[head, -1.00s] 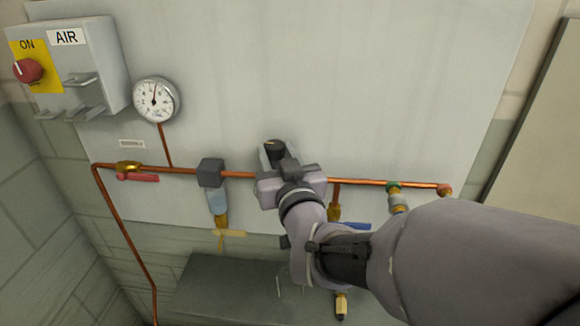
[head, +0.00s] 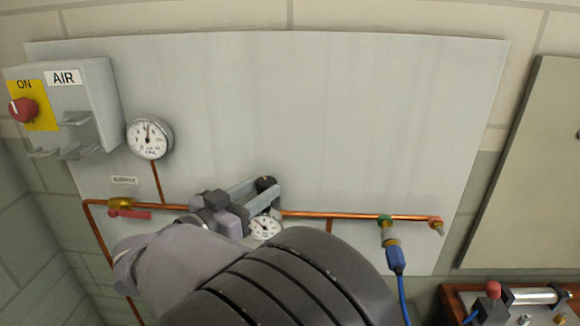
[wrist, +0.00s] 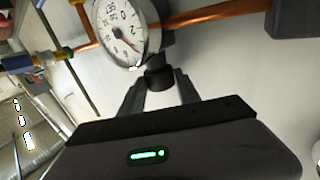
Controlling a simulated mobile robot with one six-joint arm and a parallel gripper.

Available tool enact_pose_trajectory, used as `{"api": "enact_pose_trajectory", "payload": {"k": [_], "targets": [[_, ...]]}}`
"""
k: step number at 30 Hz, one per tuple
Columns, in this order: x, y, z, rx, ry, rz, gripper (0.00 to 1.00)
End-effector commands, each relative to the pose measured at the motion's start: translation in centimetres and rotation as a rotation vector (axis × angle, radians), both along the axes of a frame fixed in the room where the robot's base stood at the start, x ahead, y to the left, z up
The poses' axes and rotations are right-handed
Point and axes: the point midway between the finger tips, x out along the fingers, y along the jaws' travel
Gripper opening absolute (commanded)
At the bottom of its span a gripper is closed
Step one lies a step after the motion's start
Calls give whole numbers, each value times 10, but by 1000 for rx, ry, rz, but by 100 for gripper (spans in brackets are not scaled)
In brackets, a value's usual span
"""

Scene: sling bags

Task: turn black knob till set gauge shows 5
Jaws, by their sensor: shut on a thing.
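The black knob (head: 267,183) is on the regulator in the pipe run, and my gripper (head: 259,189) is around it from the left side. In the wrist view the knob (wrist: 158,77) sits between the two fingertips of my gripper (wrist: 159,84), which is shut on it. The set gauge (head: 265,228) is a small white dial just below the knob. It also shows in the wrist view (wrist: 122,25), tilted and cut off at the top.
A larger gauge (head: 149,138) hangs left on the panel. The AIR box (head: 90,95) with a red switch (head: 22,109) is at upper left. A red-handled valve (head: 128,214) is on the copper pipe. A blue hose (head: 398,262) hangs at right. The upper panel is clear.

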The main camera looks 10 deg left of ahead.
Motion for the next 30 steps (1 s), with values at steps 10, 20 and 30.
{"api": "enact_pose_trajectory", "payload": {"k": [10, 20, 30], "targets": [[5, 5, 6, -2, -6, -233, 0], [6, 6, 5, -2, -10, -337, 0], [7, 6, 5, -2, -11, -354, 0]]}}
